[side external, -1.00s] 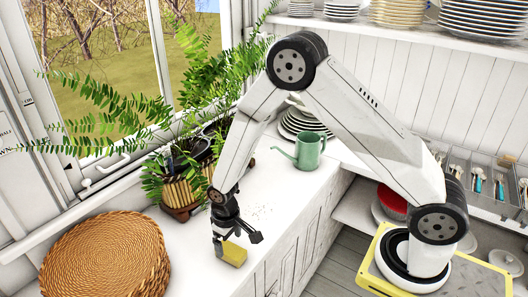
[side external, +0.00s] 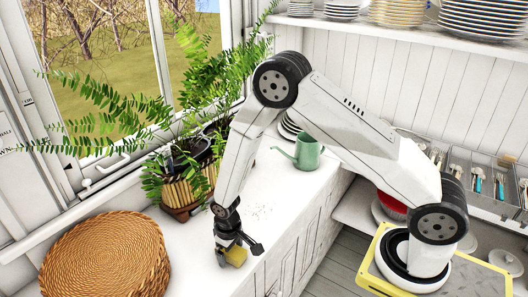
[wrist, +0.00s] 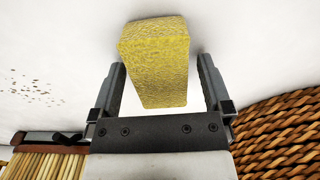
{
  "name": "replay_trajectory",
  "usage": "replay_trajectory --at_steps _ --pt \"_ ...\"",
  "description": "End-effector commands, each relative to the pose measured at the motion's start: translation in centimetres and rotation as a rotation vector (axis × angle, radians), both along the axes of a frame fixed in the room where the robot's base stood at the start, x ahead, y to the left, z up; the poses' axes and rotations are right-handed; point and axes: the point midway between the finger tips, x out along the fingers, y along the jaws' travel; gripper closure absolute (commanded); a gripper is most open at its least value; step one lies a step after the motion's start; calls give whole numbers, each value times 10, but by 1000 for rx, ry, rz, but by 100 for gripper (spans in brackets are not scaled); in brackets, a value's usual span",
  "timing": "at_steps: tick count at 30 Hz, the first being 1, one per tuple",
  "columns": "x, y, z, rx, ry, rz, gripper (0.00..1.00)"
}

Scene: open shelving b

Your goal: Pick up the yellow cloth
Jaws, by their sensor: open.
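The yellow cloth (side external: 235,256) is a block-like yellow piece on the white counter, partly covered by my gripper in the side view. In the wrist view the yellow cloth (wrist: 155,62) lies between and ahead of my gripper's two dark fingers, with white gaps showing beside it. My gripper (side external: 236,254) is open and low over the counter at the cloth. It also shows in the wrist view (wrist: 160,85), its fingers on either side of the cloth's near part. I cannot tell whether either finger touches it.
A round woven basket (side external: 105,258) stands to the left on the counter (side external: 205,255). A fern in a slatted planter (side external: 185,190) stands behind, by the window. A green watering can (side external: 305,152) is further back. Brown specks lie on the counter. The counter's front edge is to the right.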

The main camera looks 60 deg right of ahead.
Motion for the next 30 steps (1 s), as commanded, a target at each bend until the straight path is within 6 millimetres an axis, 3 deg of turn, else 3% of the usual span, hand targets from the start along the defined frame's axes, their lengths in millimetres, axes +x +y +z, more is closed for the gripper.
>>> replay_trajectory --at_steps 1,2,9,10,22,30 --pt "0 0 0 0 0 0 0" --pt "0 0 0 0 0 0 6" --pt "0 0 0 0 0 0 83" --pt "0 0 0 0 0 0 88" --pt "0 0 4 0 -1 0 88" --pt "1 0 22 0 -2 0 88"
